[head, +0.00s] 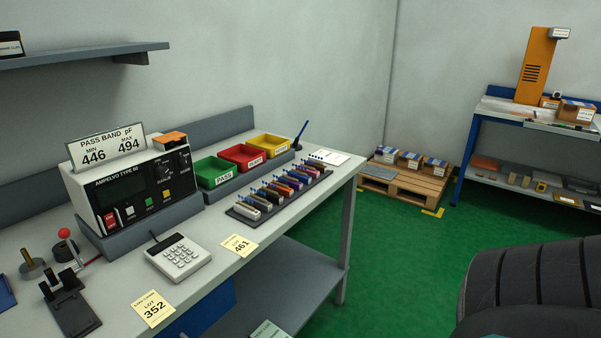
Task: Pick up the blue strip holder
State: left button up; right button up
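A row of small coloured strip holders stands in a dark rack (240,216) on the workbench, right of the meter and in front of the coloured bins. Their colours run through white, dark, orange, red and purple tones, and several have small blue tips. Neither of my grippers is in view.
On the bench (215,265) are a meter (135,190), a keypad (178,257), a lever fixture (68,300), and green (212,172), red and yellow bins. Green floor (400,250) is open between.

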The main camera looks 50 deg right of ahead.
aim_at(303, 178)
jog(key=l+u, duration=0.1)
jog(key=l, duration=1.75)
